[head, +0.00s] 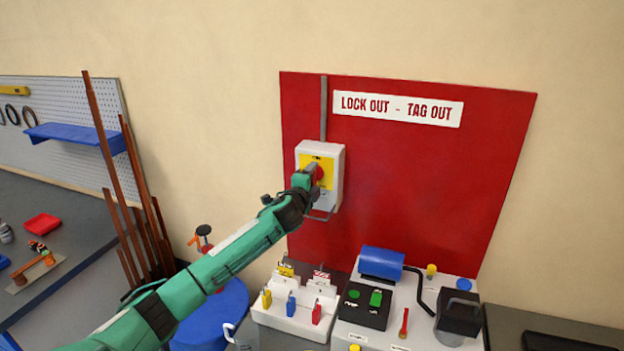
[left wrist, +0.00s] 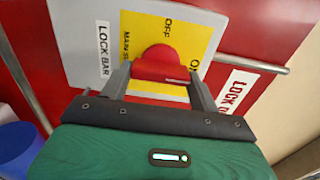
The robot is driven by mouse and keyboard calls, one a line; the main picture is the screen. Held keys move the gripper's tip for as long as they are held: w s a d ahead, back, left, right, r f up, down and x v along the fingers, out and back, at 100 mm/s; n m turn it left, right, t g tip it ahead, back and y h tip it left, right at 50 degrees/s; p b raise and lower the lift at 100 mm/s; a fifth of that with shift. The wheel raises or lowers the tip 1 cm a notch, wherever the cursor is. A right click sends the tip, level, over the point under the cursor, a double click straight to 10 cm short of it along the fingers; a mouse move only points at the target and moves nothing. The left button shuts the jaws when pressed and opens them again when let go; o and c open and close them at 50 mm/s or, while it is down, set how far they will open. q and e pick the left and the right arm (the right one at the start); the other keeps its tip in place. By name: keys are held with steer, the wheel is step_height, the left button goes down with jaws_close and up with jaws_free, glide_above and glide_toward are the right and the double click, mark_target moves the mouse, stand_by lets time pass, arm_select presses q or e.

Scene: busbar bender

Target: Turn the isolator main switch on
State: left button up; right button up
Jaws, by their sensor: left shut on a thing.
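The isolator (head: 334,156) is a light grey box with a yellow plate, mounted on the red lock-out board. Its red rotary handle (head: 319,173) is partly hidden behind my gripper in the head view. In the left wrist view the red handle (left wrist: 165,62) sits between the two fingers, over the yellow plate (left wrist: 196,40) with "OFF" and "MAIN S…" lettering. My left gripper (head: 312,174) is shut on the handle. The handle's exact pointing direction is hard to tell. My right gripper is in neither view.
The red board (head: 430,190) carries a "LOCK OUT - TAG OUT" sign (head: 398,108). Below stand a white padlock rack (head: 293,319) and a bench unit with a blue cylinder (head: 381,263). Copper bars (head: 101,135) lean at the left. A wire bar (head: 321,217) shows under the isolator.

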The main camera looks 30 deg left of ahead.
arm_select(q)
steer(key=shift+f, duration=0.1)
stand_by(0.3)
steer(key=o, duration=1)
steer(key=b+v, duration=0.5)
steer(key=v, duration=0.8)
steer(key=shift+s+d, duration=0.2)
steer(key=shift+s, duration=0.15)
